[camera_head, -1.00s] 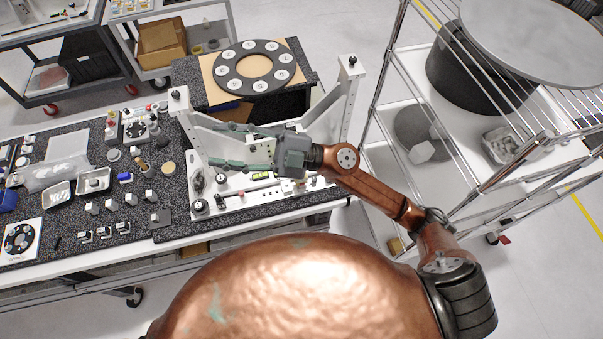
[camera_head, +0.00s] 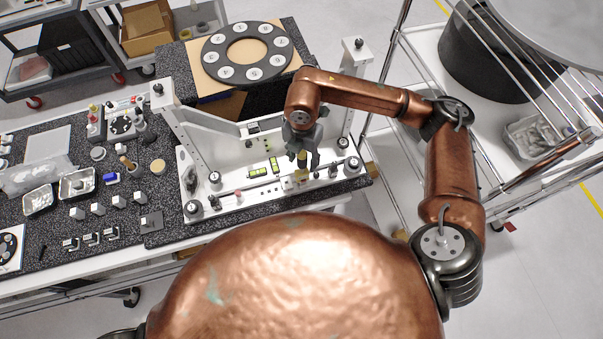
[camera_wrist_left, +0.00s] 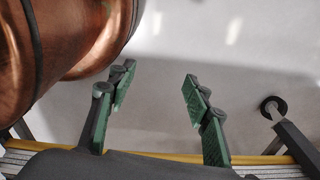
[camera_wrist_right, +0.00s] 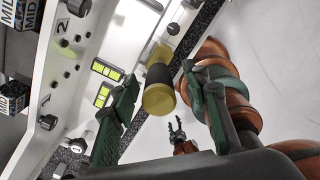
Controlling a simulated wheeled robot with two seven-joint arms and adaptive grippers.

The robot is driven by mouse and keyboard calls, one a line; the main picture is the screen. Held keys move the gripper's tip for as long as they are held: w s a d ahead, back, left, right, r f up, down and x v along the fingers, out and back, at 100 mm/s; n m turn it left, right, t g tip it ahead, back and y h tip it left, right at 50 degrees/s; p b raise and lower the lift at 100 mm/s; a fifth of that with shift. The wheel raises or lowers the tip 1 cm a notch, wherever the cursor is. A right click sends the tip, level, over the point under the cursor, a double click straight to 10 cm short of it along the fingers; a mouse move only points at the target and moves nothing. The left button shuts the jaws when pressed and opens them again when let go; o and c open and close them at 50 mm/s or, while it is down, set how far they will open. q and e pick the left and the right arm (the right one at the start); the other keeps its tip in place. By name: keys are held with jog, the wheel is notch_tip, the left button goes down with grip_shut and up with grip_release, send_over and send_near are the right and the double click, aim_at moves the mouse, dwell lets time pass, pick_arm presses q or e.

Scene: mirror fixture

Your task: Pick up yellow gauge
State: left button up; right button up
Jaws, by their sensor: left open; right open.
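The yellow gauge (camera_wrist_right: 159,90), a yellow cylinder with a dark band, shows between the two fingers of my right gripper (camera_wrist_right: 160,88) in the right wrist view. In the head view a small yellow part of the gauge (camera_head: 301,177) shows at the front of the white fixture (camera_head: 235,206). My right gripper (camera_head: 303,158) points down just over it, fingers open. I cannot tell whether they touch it. My left gripper (camera_wrist_left: 155,92) is open and empty over pale floor in the left wrist view. It is out of the head view.
Two yellow-green bubble levels (camera_head: 273,165) lie on the fixture close to the gripper. White uprights (camera_head: 163,98) stand at its ends. A black ring plate (camera_head: 246,52) lies behind. A wire rack (camera_head: 530,150) stands at the right, and small parts and trays (camera_head: 78,184) crowd the left.

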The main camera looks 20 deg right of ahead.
aim_at(302, 170)
notch_tip(302, 170, down, 4)
jog(key=shift+w+f+p, duration=0.1)
jog(key=shift+f+p, duration=0.1)
jog(key=shift+p, duration=0.65)
pick_arm(q)
jog(key=shift+w+r, duration=0.3)
jog(key=shift+r, duration=0.25)
jog(key=shift+w+r, duration=0.3)
jog(key=shift+r, duration=0.2)
pick_arm(e)
jog(key=shift+f, duration=0.3)
jog(key=shift+c, duration=0.2)
pick_arm(q)
jog(key=shift+s, duration=0.1)
pick_arm(e)
grip_shut()
